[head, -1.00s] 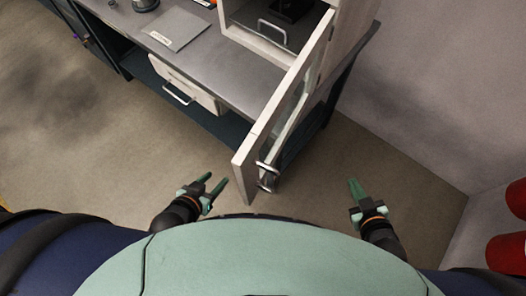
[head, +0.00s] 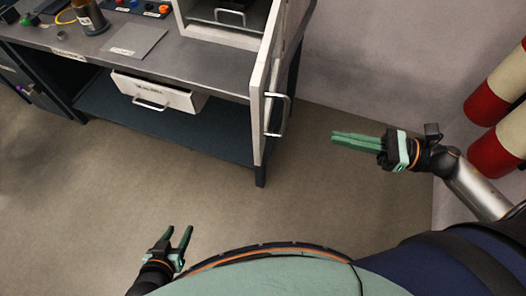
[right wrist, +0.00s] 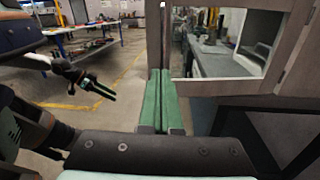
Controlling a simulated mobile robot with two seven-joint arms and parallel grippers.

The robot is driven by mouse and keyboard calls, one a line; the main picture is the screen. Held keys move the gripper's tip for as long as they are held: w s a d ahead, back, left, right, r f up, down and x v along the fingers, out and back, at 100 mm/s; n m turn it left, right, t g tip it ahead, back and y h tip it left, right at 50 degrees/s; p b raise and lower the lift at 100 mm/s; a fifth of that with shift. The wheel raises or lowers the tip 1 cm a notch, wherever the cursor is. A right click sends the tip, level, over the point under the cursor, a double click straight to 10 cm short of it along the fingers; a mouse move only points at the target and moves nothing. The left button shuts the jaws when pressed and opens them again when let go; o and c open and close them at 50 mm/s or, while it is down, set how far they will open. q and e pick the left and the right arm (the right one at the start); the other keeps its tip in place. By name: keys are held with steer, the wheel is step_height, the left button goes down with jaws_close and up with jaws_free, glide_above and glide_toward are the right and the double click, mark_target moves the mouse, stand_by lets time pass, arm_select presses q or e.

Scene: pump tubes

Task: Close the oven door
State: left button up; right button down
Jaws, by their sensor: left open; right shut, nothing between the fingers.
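The oven door (head: 259,110) is a pale framed panel standing open, seen nearly edge-on in the head view. Its bar handle (head: 288,112) is on the right face. The door reaches forward from the oven cabinet (head: 215,33) on the bench. My right gripper (head: 335,138) is shut and empty, to the right of the handle and apart from it, fingers pointing left. In the right wrist view the door's window frame (right wrist: 225,87) is ahead and right of the shut fingers. My left gripper (head: 180,229) is open and empty, low and left of the door.
The workbench (head: 150,55) carries a metal cup (head: 90,17) and a grey plate (head: 135,41). A drawer (head: 160,93) below stands partly open. Red and white cylinders (head: 495,105) stand by the right wall. The floor between my grippers is clear.

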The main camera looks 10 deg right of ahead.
mark_target(261, 132)
steer(key=shift+n+g, duration=0.4)
steer(key=shift+n, duration=0.5)
steer(key=p+x, duration=0.1)
steer(key=x, duration=0.7)
steer(key=s+p+x, duration=0.1)
steer(key=x, duration=0.4)
steer(key=shift+a+r+p, duration=0.2)
steer(key=shift+a+p, duration=0.1)
steer(key=shift+w+a+f, duration=0.15)
steer(key=shift+a, duration=0.2)
